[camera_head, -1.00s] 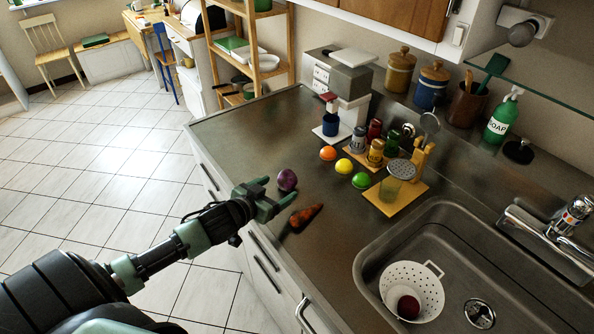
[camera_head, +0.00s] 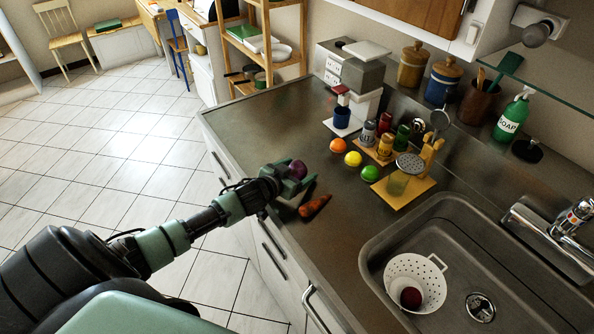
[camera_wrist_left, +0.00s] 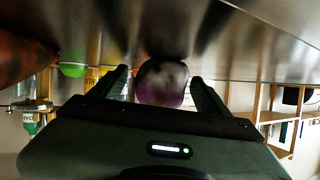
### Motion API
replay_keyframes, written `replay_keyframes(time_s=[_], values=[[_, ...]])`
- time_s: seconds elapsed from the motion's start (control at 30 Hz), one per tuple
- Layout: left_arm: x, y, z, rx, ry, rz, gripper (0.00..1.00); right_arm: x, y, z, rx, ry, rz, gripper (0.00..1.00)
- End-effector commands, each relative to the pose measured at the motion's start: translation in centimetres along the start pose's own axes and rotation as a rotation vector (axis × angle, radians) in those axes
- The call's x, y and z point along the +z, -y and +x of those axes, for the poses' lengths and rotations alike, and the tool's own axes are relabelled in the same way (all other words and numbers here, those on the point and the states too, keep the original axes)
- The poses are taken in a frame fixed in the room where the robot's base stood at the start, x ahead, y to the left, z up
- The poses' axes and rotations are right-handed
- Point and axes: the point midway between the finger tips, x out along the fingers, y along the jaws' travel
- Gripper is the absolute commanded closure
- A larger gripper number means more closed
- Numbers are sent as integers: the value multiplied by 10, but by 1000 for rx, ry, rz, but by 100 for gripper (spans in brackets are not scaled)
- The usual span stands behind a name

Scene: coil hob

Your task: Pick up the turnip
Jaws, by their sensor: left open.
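The turnip (camera_head: 298,169) is a round purple thing on the counter near its front edge. My left gripper (camera_head: 295,180) is open at the turnip, partly hiding it in the head view. In the left wrist view the turnip (camera_wrist_left: 162,84) shows between the two spread fingers of my left gripper (camera_wrist_left: 159,86). Whether either finger touches it I cannot tell. My right gripper is not in view.
An orange-brown carrot (camera_head: 314,206) lies just right of my left gripper. Orange (camera_head: 338,146), yellow (camera_head: 353,159) and green (camera_head: 370,173) balls lie behind. The sink holds a white colander (camera_head: 432,269) with a dark red ball (camera_head: 411,297). Counter left of the balls is clear.

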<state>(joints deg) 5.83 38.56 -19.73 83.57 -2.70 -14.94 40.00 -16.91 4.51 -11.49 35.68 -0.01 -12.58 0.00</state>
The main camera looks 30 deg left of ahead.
Motion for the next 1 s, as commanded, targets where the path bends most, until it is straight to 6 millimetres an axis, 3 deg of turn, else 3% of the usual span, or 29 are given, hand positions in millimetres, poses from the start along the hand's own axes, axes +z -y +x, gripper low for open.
replay_keyframes(time_s=[0.07, 0.3, 0.33, 0.73, 0.87, 1.0], values=[[0, 0, 0, 0, 0, 0, 24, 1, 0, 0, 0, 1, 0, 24], [0, 0, 0, 0, 0, 0, 88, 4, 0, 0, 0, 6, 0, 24], [0, 0, 0, 0, -1, 0, 93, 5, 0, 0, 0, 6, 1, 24], [-10, 2, -4, -1, -2, 3, 93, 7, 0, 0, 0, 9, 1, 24], [-28, 3, -12, 1, -5, 6, 93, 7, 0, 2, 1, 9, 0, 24], [-64, 6, -26, 1, -7, 7, 93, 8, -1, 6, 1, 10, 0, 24]])
